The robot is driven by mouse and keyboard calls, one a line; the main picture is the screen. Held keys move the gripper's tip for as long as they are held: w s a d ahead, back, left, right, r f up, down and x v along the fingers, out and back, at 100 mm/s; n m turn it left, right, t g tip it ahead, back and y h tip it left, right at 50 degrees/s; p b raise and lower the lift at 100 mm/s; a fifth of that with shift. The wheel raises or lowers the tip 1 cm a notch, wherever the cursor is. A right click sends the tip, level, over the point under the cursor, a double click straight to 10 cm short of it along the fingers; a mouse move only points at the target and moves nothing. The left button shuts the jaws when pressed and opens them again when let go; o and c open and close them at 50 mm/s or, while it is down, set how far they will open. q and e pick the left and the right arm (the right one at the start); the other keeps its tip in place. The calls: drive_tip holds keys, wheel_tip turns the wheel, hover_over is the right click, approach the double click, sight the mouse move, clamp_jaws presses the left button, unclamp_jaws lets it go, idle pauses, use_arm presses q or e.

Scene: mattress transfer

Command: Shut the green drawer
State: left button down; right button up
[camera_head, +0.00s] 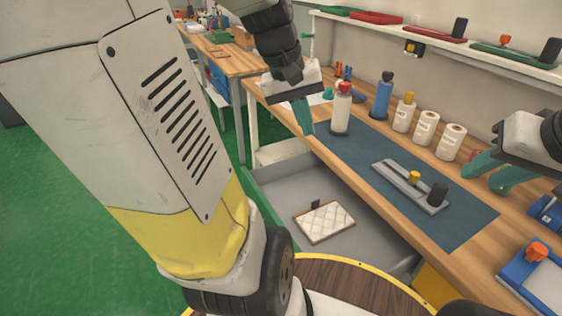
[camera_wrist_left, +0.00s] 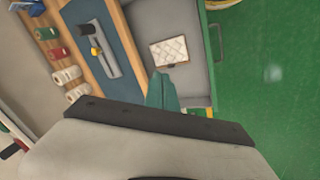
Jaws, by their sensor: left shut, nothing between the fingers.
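The green drawer (camera_head: 278,188) stands pulled out below the workbench, with a grey inside and a green front partly hidden by my left arm. It also shows in the left wrist view (camera_wrist_left: 188,84), its green front towards the right. A small white quilted mattress (camera_head: 325,221) lies in the drawer. My left gripper (camera_head: 304,116) is shut and empty, pointing down above the workbench's edge near the drawer's far end; its fingers also show in the left wrist view (camera_wrist_left: 162,92). My right gripper (camera_head: 485,175) is open and empty over the bench at the right.
The workbench (camera_head: 352,171) carries a dark blue mat (camera_head: 440,228), a grey fixture (camera_head: 405,185), bottles and white rolls (camera_head: 426,127). A blue tray (camera_head: 530,280) stands at the lower right. A shelf (camera_head: 430,38) runs behind. Green floor (camera_head: 80,210) is clear at left.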

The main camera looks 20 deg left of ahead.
use_arm(q)
drive_tip(key=w+a+f+n+h, duration=0.4)
drive_tip(key=a+f+n, duration=0.2)
drive_tip(key=a+f, duration=0.4)
drive_tip(key=w+a+f+n+h, duration=0.4)
drive_tip(key=w+a+f+n, duration=0.15)
drive_tip(key=a+f, duration=0.4)
drive_tip(key=s+a+f+n+t, duration=0.6)
drive_tip(key=a+f, duration=0.2)
drive_tip(key=f, duration=0.2)
drive_tip(key=s+a+f+n+t, duration=0.55)
drive_tip(key=a+f+n, duration=0.2)
drive_tip(key=f, duration=0.25)
drive_tip(key=shift+m, duration=0.4)
drive_tip(key=x, duration=1.3)
drive_tip(key=shift+w+r, duration=0.15)
drive_tip(key=shift+w, duration=0.1)
drive_tip(key=shift+d, duration=0.1)
approach(306, 177)
drive_tip(key=w+d+r, duration=0.1)
drive_tip(key=w, duration=0.1)
drive_tip(key=w+d+r, duration=0.3)
drive_tip(key=w, duration=0.1)
drive_tip(key=shift+w+d+r, duration=0.3)
drive_tip(key=shift+d+r, duration=0.05)
drive_tip(key=shift+d, duration=0.05)
drive_tip(key=shift+x, duration=0.9)
drive_tip(key=shift+r, duration=0.15)
